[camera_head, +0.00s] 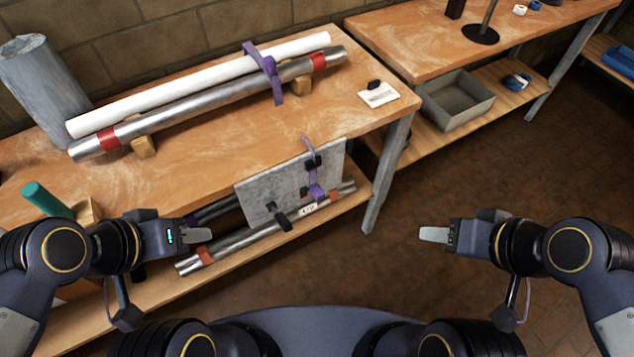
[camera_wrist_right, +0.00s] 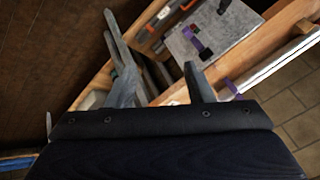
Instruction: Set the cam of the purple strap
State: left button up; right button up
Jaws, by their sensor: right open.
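A purple strap (camera_head: 312,165) runs down the face of a grey panel (camera_head: 262,190) at the front of the bench, with a black piece (camera_head: 313,161) on it. Its purple also shows against the panel in the right wrist view (camera_wrist_right: 197,42). A second purple strap (camera_head: 265,72) crosses a white tube and a metal pipe on the bench top. I cannot tell which black part is the cam. My left gripper (camera_head: 197,237) is left of the panel; its jaw gap is not clear. My right gripper (camera_head: 433,235) is open and empty, right of the panel and apart from it.
The white tube (camera_head: 190,90) and the metal pipe (camera_head: 210,103) with red bands rest on wooden blocks. Another pipe (camera_head: 235,243) lies on the lower shelf behind the panel. A bench leg (camera_head: 388,175) stands right of the panel. The floor at right is clear.

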aim_at(283, 222)
jog(key=k+l+u, duration=0.25)
jog(key=k, duration=0.75)
jog(key=k+l+u, duration=0.1)
jog(key=k+u, duration=0.15)
jog(key=k, duration=0.75)
